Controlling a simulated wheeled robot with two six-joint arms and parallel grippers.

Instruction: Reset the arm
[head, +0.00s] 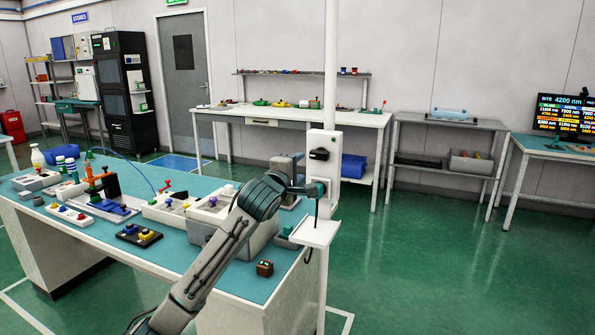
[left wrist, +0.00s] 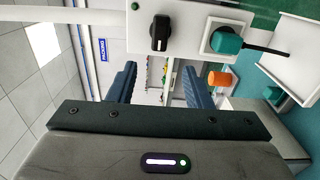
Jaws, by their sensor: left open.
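My left arm reaches up from the bottom of the head view. My left gripper (head: 298,188) is in front of a white control box (head: 329,143) on a white post. In the left wrist view the gripper's two dark blue fingers (left wrist: 160,75) stand apart with nothing between them. There the control box (left wrist: 185,38) lies beyond the fingertips, with a black knob (left wrist: 160,33) and a teal plug (left wrist: 226,41) with a black cable. I cannot tell if the gripper touches the box. My right gripper is not in view.
A teal-topped workbench (head: 70,238) holds trays, bottles and small parts. A small brown block (head: 265,268) lies near its front right corner. A white shelf (head: 315,231) juts from the post. Green floor (head: 430,270) is clear on the right.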

